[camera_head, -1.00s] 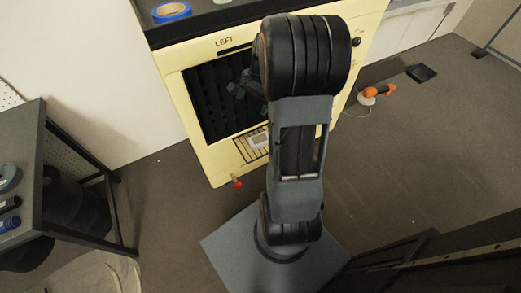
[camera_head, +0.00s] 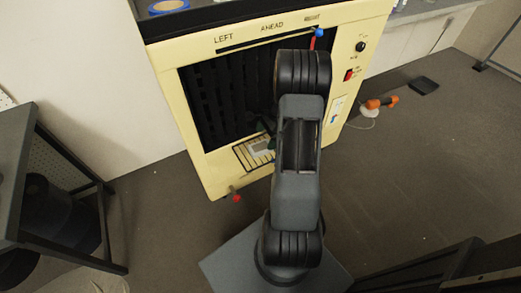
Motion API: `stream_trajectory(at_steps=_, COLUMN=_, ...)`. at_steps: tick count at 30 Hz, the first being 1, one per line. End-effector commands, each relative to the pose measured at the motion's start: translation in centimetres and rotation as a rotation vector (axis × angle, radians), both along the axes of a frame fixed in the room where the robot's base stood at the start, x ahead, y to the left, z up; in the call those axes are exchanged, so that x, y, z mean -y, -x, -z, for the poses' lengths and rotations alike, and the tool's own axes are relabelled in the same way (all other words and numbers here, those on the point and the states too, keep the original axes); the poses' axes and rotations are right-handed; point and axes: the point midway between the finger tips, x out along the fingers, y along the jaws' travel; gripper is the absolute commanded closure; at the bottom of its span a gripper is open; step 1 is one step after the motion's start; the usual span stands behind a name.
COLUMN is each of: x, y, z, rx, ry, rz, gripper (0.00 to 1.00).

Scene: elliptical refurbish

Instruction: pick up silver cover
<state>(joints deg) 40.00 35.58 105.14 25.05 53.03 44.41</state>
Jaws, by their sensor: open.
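A small silver cover (camera_head: 258,149) lies on the slatted vent at the lower front of the yellow machine (camera_head: 222,170). My gripper (camera_head: 265,134) is low in front of the machine, just above and beside the cover. It is small, dark and partly hidden behind my arm. Its jaws are open, and the cover still sits at the vent. Whether a fingertip touches the cover cannot be told.
The machine has a dark slatted opening (camera_head: 215,105), a blue-tipped lever (camera_head: 318,36) and a red switch (camera_head: 349,75). A dark table (camera_head: 30,190) stands at left. An orange tool (camera_head: 381,103) lies on the floor at right. The floor between is mostly clear.

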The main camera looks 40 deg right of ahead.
Motion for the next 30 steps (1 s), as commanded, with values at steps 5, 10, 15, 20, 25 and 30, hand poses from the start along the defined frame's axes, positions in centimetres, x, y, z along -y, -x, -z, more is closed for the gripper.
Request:
stream_trajectory(at_steps=5, x=-0.3, y=-0.1, z=0.7, rx=-0.001, ry=0.0, rz=-0.001, gripper=0.04)
stream_trajectory(at_steps=10, x=-1.1, y=-0.3, z=2.6, rx=-0.001, ry=-0.001, rz=-0.002, gripper=0.04)
stream_trajectory(at_steps=15, x=-1.9, y=-0.5, z=4.6, rx=-0.002, ry=-0.001, rz=-0.001, gripper=0.04)
stream_trajectory(at_steps=20, x=-2.1, y=-0.6, z=4.9, rx=0.001, ry=0.0, rz=0.0, gripper=0.04)
stream_trajectory(at_steps=25, x=-2.1, y=-0.6, z=4.8, rx=0.001, ry=0.0, rz=-0.001, gripper=0.04)
stream_trajectory(at_steps=30, x=-2.1, y=-0.6, z=4.9, rx=0.0, ry=0.0, rz=-0.001, gripper=0.04)
